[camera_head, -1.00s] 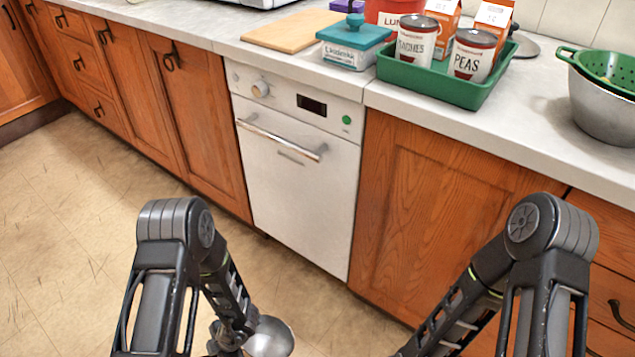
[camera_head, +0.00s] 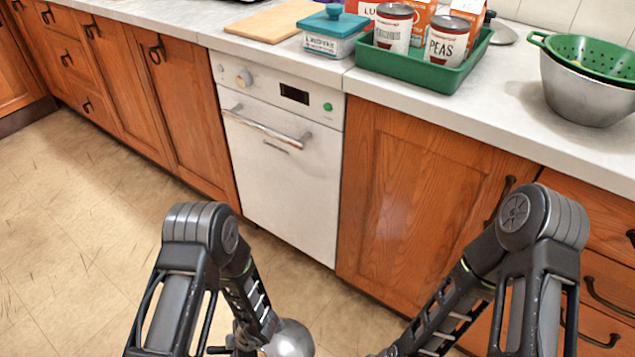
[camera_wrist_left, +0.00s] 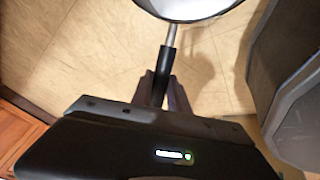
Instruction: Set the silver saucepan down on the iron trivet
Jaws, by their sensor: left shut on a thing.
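The silver saucepan (camera_head: 291,340) shows at the bottom edge of the head view, held low in front of the cabinets, over the floor. In the left wrist view part of its round silver body (camera_wrist_left: 190,8) shows at the top, with the dark handle running down from it. My left gripper (camera_wrist_left: 164,92) is shut on that handle. I cannot see an iron trivet in either view. My right arm runs down out of the bottom of the head view, and its gripper is out of sight.
The counter holds a wooden board (camera_head: 270,20), a teal-lidded box (camera_head: 334,32), a green tray (camera_head: 425,68) with cans and cartons, and a metal pot (camera_head: 585,95) with a green colander (camera_head: 600,58). A white dishwasher (camera_head: 280,165) and wooden cabinets stand below. Bare counter lies between tray and pot.

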